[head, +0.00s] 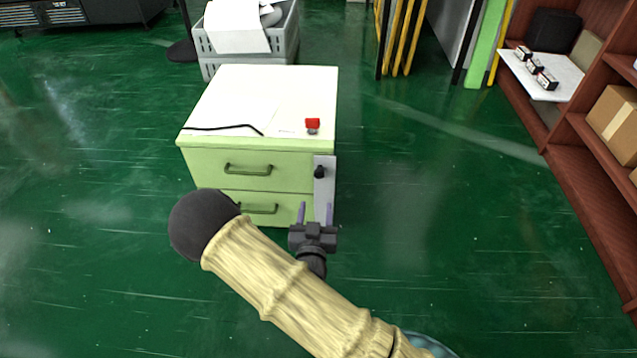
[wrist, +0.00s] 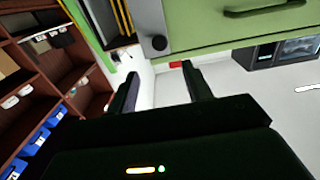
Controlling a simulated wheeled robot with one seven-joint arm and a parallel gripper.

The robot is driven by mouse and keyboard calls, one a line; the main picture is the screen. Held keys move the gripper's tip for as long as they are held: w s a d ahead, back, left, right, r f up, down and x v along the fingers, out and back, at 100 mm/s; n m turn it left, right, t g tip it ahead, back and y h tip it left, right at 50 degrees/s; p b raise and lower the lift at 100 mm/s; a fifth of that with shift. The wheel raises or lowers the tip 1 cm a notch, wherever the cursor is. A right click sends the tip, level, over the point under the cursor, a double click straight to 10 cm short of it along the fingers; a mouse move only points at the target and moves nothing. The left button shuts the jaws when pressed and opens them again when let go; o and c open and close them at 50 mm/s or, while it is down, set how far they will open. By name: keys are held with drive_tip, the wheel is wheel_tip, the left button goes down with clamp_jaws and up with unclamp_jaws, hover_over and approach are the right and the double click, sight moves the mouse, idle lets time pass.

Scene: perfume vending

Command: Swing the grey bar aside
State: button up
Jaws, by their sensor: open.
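The grey bar (head: 325,188) stands upright along the right edge of the green cabinet's front, with a black knob (head: 320,172) on its upper part. In the wrist view the bar (wrist: 147,16) and its knob (wrist: 154,44) show at the top, just beyond my fingertips. My gripper (head: 315,207) is in front of the bar's lower end in the head view, below the knob. Its two fingers are apart with nothing between them, as the wrist view (wrist: 161,72) also shows. Contact with the bar cannot be told.
A brown shelf (head: 590,110) stands at the right. The green floor between cabinet and shelf is clear.

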sight(319, 175)
drive_tip(key=w+b, duration=0.2)
drive_tip(key=w, duration=0.3)
drive_tip(key=w+b, duration=0.2)
drive_tip(key=w, duration=0.3)
drive_tip(key=shift+w+d+f, duration=0.1)
drive_tip(key=shift+d+f, duration=0.05)
drive_tip(key=shift+w, duration=0.55)
clamp_jaws()
